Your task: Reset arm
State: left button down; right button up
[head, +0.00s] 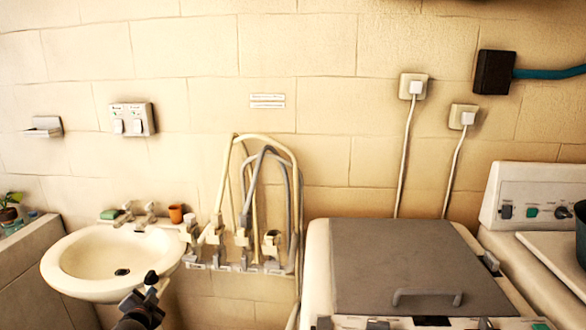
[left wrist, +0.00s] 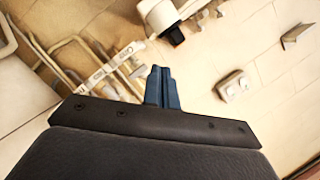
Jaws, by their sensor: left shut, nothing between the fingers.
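My left gripper (head: 151,279) is low in the head view, in front of the lower right rim of the white washbasin (head: 68,258). In the left wrist view its two blue fingers (left wrist: 162,88) are together with nothing between them. It looks clear of the basin, though the head view does not show the gap well. My right gripper is in neither view.
A rack of hoses (head: 240,255) hangs on the wall right of the basin. A grey-lidded machine (head: 405,262) stands further right. A green soap (head: 109,214) and an orange cup (head: 176,213) sit on the basin's back edge. Sockets (head: 132,119) are above.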

pick_arm(q)
jog(key=s+d+f+n+g, duration=0.1)
jog(key=s+d+f+g, duration=0.1)
jog(key=s+d+f, duration=0.3)
jog(key=s+d+f+n+g+h, duration=0.15)
jog(key=s+f, duration=0.25)
jog(key=s, duration=0.4)
jog(key=s+d+f+n+g+y, duration=0.1)
jog(key=s+d+f+g, duration=0.1)
jog(key=s+d+f, duration=0.3)
jog(key=s+d+f+n+g+h, duration=0.1)
jog(key=s+d+g, duration=0.25)
jog(key=s, duration=0.85)
jog(key=s+d+f+n+g+h, duration=0.1)
jog(key=s+d+n+g+h, duration=0.3)
jog(key=s, duration=0.8)
jog(key=s+d+f+m+y, duration=0.1)
jog(key=d+f, duration=0.1)
jog(key=f, duration=1.3)
jog(key=s+d+f+m, duration=0.1)
jog(key=d+f, duration=0.2)
jog(key=f, duration=1.3)
jog(key=shift+s+f+g+y, duration=0.25)
jog(key=shift+s+g+y, duration=0.05)
jog(key=shift+g+y, duration=0.1)
jog(key=shift+d+m, duration=0.1)
jog(key=shift+m, duration=0.15)
